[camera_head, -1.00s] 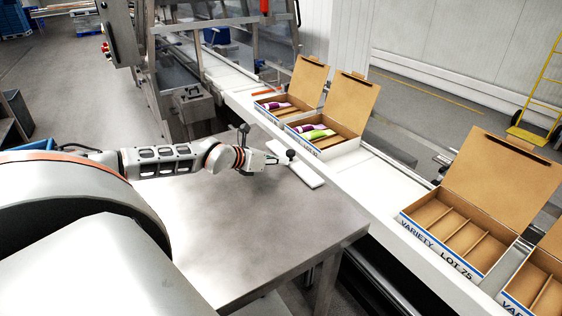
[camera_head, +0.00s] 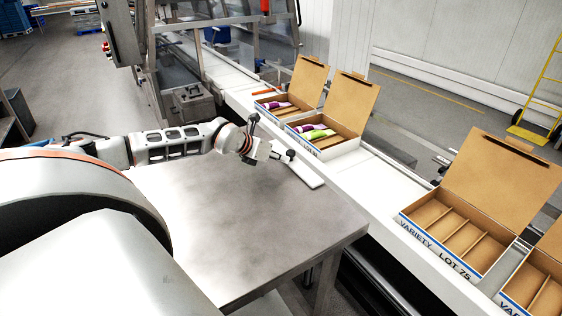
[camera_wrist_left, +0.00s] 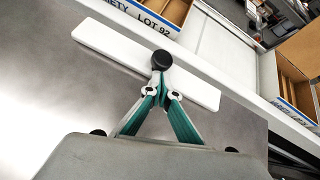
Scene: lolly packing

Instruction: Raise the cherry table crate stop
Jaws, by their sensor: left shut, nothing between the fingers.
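The crate stop is a white bar (camera_head: 309,175) lying along the table edge beside the conveyor, with a black knob (camera_head: 290,155) on it. In the left wrist view the bar (camera_wrist_left: 108,46) crosses the upper middle, and the knob (camera_wrist_left: 162,60) stands near its centre. My left gripper (camera_head: 282,153) is shut and empty, with its fingertips right at the knob. In the left wrist view the closed fingertips (camera_wrist_left: 160,84) sit just below the knob and overlap the bar; I cannot tell whether they touch it. My right gripper is out of view.
The bare steel table (camera_head: 240,215) is clear. On the conveyor (camera_head: 380,178), two open cartons hold purple and green packs: the far carton (camera_head: 262,108) and the nearer carton (camera_head: 345,149). A carton with bare dividers (camera_head: 412,226) stands at the right, with another partly cut off beyond it.

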